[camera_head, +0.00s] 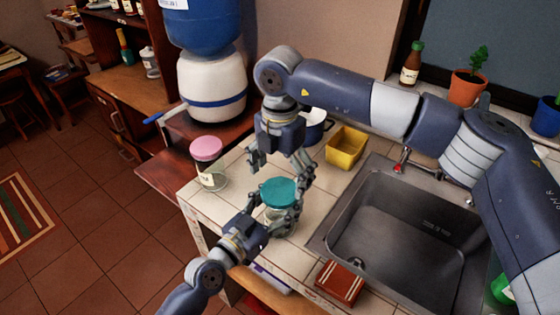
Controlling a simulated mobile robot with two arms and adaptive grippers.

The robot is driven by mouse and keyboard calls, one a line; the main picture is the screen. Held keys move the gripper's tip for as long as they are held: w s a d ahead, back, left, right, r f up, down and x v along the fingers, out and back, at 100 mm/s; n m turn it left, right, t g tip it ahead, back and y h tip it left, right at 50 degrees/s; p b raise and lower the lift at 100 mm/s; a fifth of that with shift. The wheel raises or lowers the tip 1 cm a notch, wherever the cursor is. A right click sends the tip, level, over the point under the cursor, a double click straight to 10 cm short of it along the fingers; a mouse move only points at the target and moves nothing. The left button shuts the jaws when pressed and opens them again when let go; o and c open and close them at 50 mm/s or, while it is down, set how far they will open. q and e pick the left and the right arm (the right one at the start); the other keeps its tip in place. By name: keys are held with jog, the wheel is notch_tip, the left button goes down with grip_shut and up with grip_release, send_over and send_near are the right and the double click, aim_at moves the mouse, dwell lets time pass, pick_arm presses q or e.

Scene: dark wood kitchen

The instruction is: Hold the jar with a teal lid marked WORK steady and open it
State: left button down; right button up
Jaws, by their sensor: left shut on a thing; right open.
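The jar (275,214) with a teal lid (278,192) stands upright on the tiled counter, left of the sink. The lid sits on its top, and the marking on its body cannot be read here. My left gripper (280,218) is shut around the jar's glass body from the front, hiding part of it. My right gripper (280,167) is open and points down just above and behind the teal lid, with its fingers spread. Whether a right finger touches the lid cannot be told.
A pink-lidded jar (207,165) stands to the left near the counter edge. A yellow container (346,147) and a dark blue pot (314,127) are behind. The sink (400,235) opens to the right, with a reddish-brown block (339,281) at its front edge.

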aim_at(280, 190)
jog(key=shift+f, duration=1.8)
jog(key=c, duration=1.1)
jog(key=shift+c, duration=0.2)
